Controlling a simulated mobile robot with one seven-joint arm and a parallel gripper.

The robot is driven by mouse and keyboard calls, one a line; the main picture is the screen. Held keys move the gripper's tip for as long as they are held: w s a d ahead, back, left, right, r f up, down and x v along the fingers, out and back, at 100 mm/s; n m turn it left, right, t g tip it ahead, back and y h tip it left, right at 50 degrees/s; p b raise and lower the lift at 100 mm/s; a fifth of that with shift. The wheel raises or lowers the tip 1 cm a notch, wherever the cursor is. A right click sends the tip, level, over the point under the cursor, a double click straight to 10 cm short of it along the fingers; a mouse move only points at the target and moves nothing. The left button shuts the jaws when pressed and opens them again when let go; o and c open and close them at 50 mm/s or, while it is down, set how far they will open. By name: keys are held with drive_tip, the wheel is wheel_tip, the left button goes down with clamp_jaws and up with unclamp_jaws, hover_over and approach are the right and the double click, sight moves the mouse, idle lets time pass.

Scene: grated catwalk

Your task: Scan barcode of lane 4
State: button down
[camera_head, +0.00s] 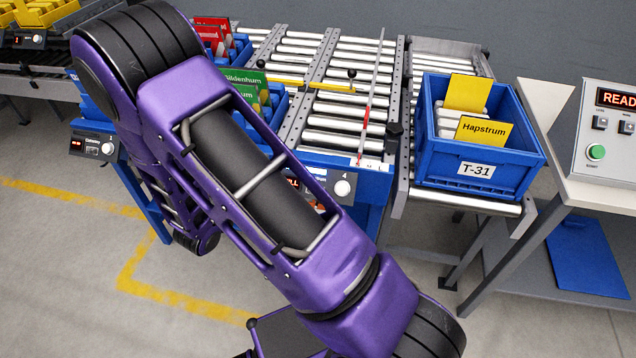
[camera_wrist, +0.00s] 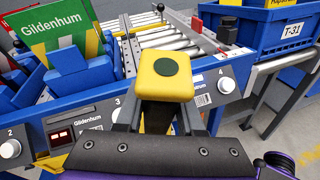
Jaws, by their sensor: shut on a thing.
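In the wrist view my gripper (camera_wrist: 160,105) is shut on a yellow block-like device (camera_wrist: 167,75) with a dark round spot on its top, probably the scanner. The device is in front of the blue lane panel. Just right of it, the lane 4 panel (camera_wrist: 240,72) shows a white knob (camera_wrist: 226,85) under the number 4. A small white label (camera_wrist: 203,100), which looks like the barcode, sits left of the knob, close to my right finger.
Lane 3's front is partly hidden behind the device. Blue bins with a green Gildenhum card (camera_wrist: 52,38) stand at left. Blue crate T-31 (camera_head: 475,170) stands on rollers at right, beside a table with a control box (camera_head: 608,130). Open floor lies in front.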

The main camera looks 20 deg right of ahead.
drive_tip(key=shift+w+a, duration=0.15)
drive_tip(key=shift+a, duration=0.05)
idle(0.7)
drive_tip(key=shift+w+a, duration=0.2)
drive_tip(key=shift+a, duration=0.05)
drive_tip(key=shift+w+a, duration=0.1)
drive_tip(key=shift+a, duration=0.05)
idle(1.9)
drive_tip(key=shift+w+a, duration=0.25)
drive_tip(key=shift+a, duration=0.05)
drive_tip(key=shift+s+d+b, duration=0.1)
drive_tip(key=shift+d+b, duration=0.05)
drive_tip(key=shift+b, duration=0.15)
idle(1.4)
drive_tip(key=shift+s+d, duration=0.2)
drive_tip(key=shift+d, duration=0.05)
drive_tip(key=shift+r, duration=0.1)
idle(0.5)
